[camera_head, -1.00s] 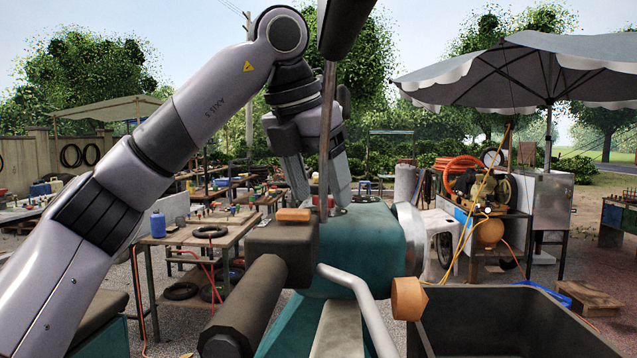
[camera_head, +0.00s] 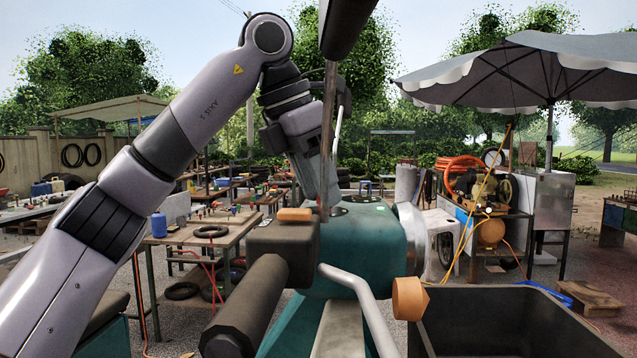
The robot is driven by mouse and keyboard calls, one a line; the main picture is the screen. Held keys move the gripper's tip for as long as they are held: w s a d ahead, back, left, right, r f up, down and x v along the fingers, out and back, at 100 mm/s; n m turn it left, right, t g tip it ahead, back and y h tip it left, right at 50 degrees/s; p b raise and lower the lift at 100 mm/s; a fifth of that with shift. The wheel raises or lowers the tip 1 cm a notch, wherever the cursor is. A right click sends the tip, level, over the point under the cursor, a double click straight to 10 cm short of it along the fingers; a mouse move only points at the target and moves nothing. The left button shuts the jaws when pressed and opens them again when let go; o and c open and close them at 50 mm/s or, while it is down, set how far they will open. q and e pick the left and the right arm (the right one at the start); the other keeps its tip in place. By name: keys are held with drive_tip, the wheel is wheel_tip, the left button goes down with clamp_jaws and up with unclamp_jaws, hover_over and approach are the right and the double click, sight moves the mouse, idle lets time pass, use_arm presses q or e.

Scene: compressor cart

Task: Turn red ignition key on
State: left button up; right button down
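My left gripper (camera_head: 322,198) reaches down from the upper left to the top of the teal machine (camera_head: 350,255). Its fingertips are behind the thin upright grey bar and the dark block, at the top panel. The fingers overlap edge-on, so I cannot tell whether they are open or shut. I see no red key now; the gripper and bar cover that part of the panel. A small green light (camera_head: 381,208) shows on the panel, right of the gripper. My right gripper is not in view.
A dark block with an orange top (camera_head: 294,214), a black cylindrical grip (camera_head: 247,305) and a bent grey lever (camera_head: 355,295) stand in front of the machine. A dark open bin (camera_head: 520,300) is at lower right. A workbench (camera_head: 195,235) is behind, left.

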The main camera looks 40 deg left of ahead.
use_arm(q)
drive_tip(key=shift+m, duration=0.3)
drive_tip(key=o, duration=1.1)
drive_tip(key=shift+c, duration=0.2)
drive_tip(key=shift+r, duration=0.1)
drive_tip(key=v, duration=0.7)
drive_tip(key=shift+a, duration=0.1)
